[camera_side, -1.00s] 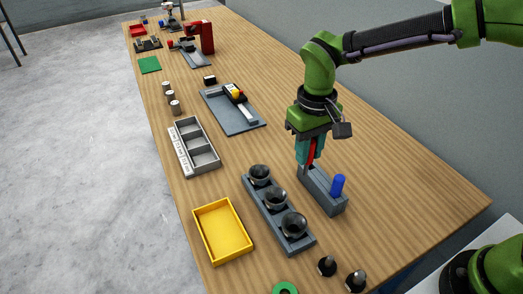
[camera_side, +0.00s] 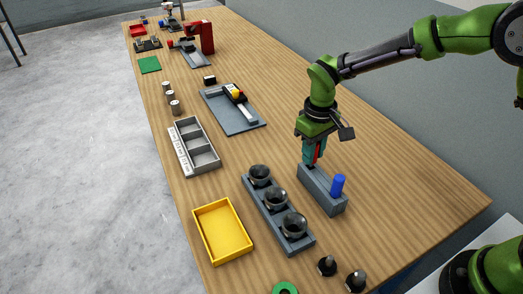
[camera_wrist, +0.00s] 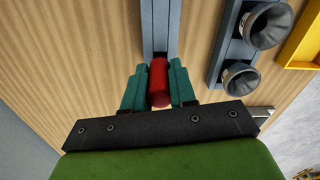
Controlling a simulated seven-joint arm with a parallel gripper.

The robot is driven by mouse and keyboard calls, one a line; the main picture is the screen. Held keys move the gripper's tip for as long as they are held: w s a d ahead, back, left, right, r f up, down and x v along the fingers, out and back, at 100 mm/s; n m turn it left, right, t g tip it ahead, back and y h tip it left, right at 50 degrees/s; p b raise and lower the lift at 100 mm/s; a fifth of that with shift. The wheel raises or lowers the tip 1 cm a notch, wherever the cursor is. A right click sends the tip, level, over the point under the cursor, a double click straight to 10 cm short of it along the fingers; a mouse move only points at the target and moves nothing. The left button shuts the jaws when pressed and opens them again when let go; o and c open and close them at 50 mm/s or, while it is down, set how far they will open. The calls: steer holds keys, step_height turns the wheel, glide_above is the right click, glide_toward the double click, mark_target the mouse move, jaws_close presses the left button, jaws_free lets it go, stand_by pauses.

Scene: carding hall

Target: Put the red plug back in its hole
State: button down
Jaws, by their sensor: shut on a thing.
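The red plug (camera_side: 317,152) is held between the teal fingers of my gripper (camera_side: 313,160), over the far end of the grey block (camera_side: 322,193). In the wrist view the red plug (camera_wrist: 159,85) is between the two fingertips (camera_wrist: 159,88), in line with the block (camera_wrist: 159,25). The plug's lower end and the hole are hidden, so I cannot tell whether it is in the hole. A blue plug (camera_side: 337,186) stands upright at the block's near end.
Left of the block is a grey rack with several dark cups (camera_side: 275,198). Dark pegs (camera_side: 327,266) stand near the front. The wood table (camera_side: 400,190) is clear to the right.

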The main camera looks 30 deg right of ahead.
steer(key=shift+f, duration=0.6)
steer(key=shift+f, duration=0.3)
steer(key=c, duration=0.9)
jaws_free()
